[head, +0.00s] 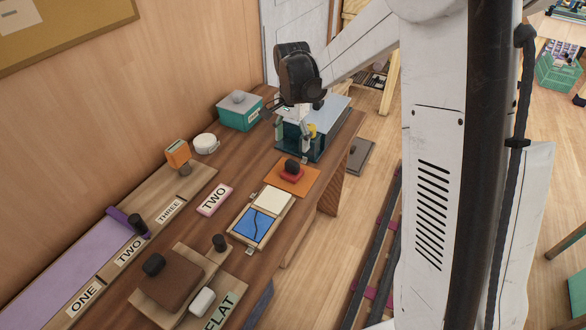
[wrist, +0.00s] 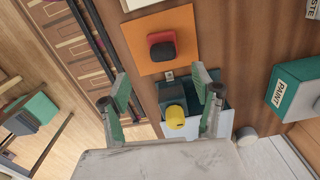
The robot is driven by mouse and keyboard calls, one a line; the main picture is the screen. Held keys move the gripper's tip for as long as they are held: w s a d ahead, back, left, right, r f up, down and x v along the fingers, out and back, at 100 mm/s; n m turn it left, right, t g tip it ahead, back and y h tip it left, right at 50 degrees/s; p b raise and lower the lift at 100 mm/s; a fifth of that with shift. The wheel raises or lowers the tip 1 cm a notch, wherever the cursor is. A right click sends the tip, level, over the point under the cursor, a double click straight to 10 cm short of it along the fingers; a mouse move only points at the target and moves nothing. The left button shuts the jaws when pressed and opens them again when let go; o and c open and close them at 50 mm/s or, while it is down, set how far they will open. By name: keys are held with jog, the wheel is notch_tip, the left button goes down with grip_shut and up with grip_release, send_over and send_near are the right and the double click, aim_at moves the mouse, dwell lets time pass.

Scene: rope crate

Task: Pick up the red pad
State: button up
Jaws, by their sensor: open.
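The red pad (head: 291,176) lies on an orange square mat (head: 307,184) on the wooden bench, with a black knob on top. In the wrist view the red pad (wrist: 160,37) shows beyond the fingertips, near the top centre, on the orange mat (wrist: 136,45). My gripper (wrist: 162,88) is open, with nothing between its fingers.
The teal box (head: 318,150) has a yellow item (head: 312,131) by it. A paint box (head: 240,112) and a white round item (head: 206,143) stand behind.

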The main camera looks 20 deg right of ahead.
aim_at(292, 162)
notch_tip(292, 162, down, 6)
jog(key=f, duration=0.3)
jog(key=f+b, duration=0.1)
jog(key=f, duration=0.1)
jog(key=shift+w+d, duration=0.1)
jog(key=shift+w, duration=0.3)
jog(key=c, duration=1.5)
jog(key=shift+r, duration=0.1)
